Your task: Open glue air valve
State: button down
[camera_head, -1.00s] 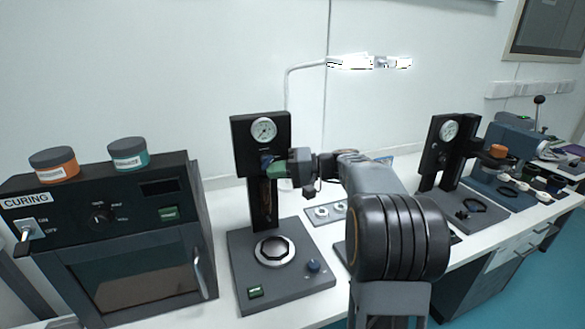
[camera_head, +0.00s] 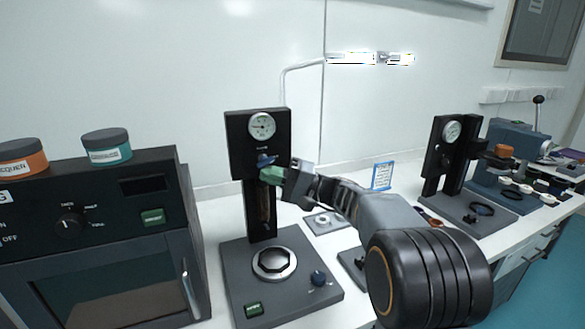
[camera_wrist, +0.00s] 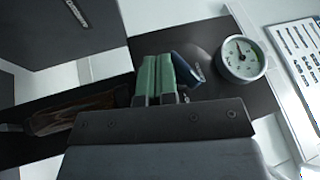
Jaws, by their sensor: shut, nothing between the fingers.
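The glue station is a black column on a grey base (camera_head: 238,274). Its round white gauge (camera_head: 262,126) is near the top, and the blue air valve handle (camera_head: 265,160) is just below. The wrist view shows the gauge (camera_wrist: 243,57) at right and the valve handle (camera_wrist: 188,68) close beside the green fingers. My gripper (camera_head: 271,175) has green fingertips and is shut and empty, just below and in front of the handle. In the wrist view its fingers (camera_wrist: 155,78) partly cover the handle; I cannot tell whether they touch it.
A plate with ring-shaped parts (camera_head: 324,222) lies right of the station. A second gauge stand (camera_head: 447,170) is farther right.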

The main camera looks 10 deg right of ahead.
jog(key=shift+a+b, duration=0.15)
jog(key=shift+b, duration=0.25)
jog(key=shift+f, duration=0.1)
dwell(1.3)
jog(key=f+b+v, duration=0.2)
jog(key=b+v, duration=0.1)
jog(key=v, duration=0.9)
jog(key=shift+w+b, duration=0.3)
jog(key=shift+b, duration=0.1)
jog(key=shift+a, duration=0.15)
